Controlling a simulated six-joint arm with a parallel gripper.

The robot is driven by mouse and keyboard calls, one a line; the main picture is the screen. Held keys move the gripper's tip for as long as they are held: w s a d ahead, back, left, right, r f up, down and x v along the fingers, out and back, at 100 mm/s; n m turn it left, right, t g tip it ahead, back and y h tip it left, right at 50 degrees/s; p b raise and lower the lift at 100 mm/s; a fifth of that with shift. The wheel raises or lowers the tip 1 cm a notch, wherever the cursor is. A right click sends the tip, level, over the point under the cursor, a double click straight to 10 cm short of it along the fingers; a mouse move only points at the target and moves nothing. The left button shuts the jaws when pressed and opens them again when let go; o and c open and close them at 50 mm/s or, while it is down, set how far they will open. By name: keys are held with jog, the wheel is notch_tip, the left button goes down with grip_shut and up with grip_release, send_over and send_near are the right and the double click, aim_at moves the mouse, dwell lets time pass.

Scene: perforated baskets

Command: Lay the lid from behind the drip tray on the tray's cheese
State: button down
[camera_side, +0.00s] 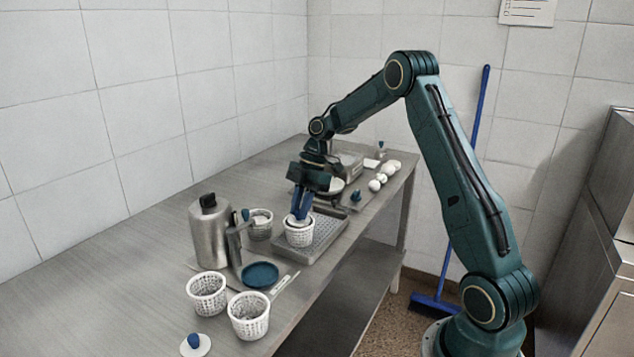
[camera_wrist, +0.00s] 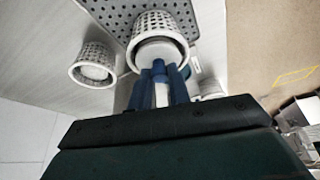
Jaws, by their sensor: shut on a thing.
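My gripper (camera_side: 300,208) points down at the mouth of a white perforated basket (camera_side: 299,238), which stands upright on the grey perforated drip tray (camera_side: 328,234). Its blue fingers are shut on the lid, a pale round disc (camera_wrist: 158,48) at the basket's mouth in the wrist view. The cheese is hidden under the lid. I cannot tell whether the lid touches it. The tray also shows in the wrist view (camera_wrist: 113,14).
Another basket (camera_side: 261,230) stands left of the tray, beside a metal jug (camera_side: 210,235). Two baskets (camera_side: 207,294) (camera_side: 249,318), a blue dish (camera_side: 260,275) and a blue-knobbed lid (camera_side: 195,345) are nearer the front. Several white balls (camera_side: 376,184) lie beyond the tray.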

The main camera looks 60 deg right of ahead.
jog(key=shift+f, duration=0.5)
dwell(0.6)
jog(key=c, duration=1.2)
grip_release()
jog(key=shift+c, duration=0.2)
jog(key=shift+r, duration=0.2)
jog(key=shift+r, duration=3.85)
